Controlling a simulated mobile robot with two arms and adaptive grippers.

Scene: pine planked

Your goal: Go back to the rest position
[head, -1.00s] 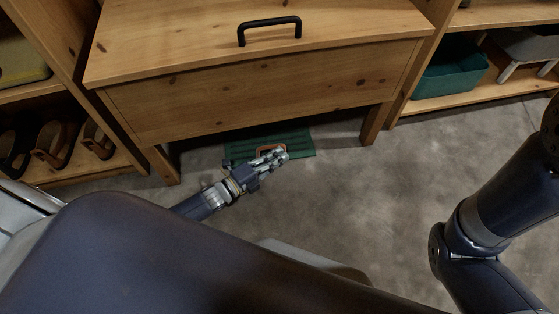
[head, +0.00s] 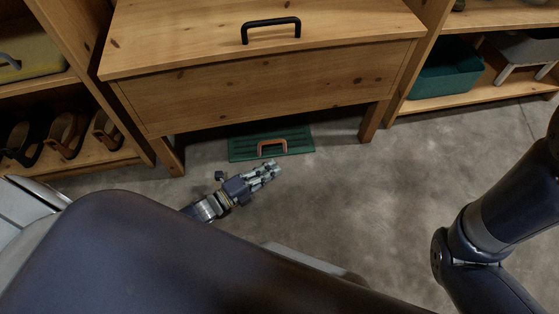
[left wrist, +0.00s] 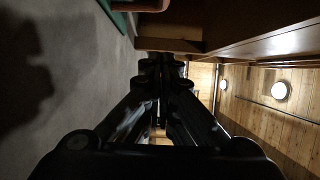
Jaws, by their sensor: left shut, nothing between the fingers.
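My left gripper (head: 274,169) is low over the grey floor in front of the wooden chest. It is shut and empty, and its fingers also show together in the left wrist view (left wrist: 163,62). It is apart from the green board (head: 240,148) with a brown handle (head: 272,146), which lies on the floor at the chest's front edge. My right arm (head: 490,220) shows at the right, but its gripper is outside the view.
The wooden chest (head: 250,100) with a black handle (head: 271,24) stands on legs ahead. A shelf at left holds shoes (head: 65,135). A shelf at right holds a teal bin (head: 445,72). The floor (head: 360,200) in the middle is clear.

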